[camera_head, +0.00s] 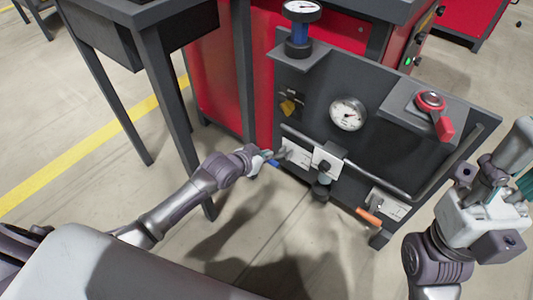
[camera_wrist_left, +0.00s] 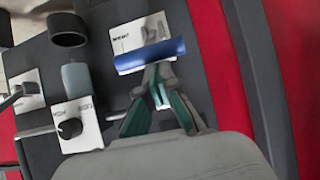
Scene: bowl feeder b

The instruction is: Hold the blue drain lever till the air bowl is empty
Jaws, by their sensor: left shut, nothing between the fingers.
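The blue drain lever (camera_head: 273,163) is on a white plate low on the dark panel. What looks like the air bowl (camera_head: 323,178) is a grey cylinder under a knob unit, also seen in the wrist view (camera_wrist_left: 75,77). Its level cannot be read. My right gripper (camera_head: 525,183) is partly cut off at the right edge.
A dark table (camera_head: 150,40) stands at left. The floor in front is clear.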

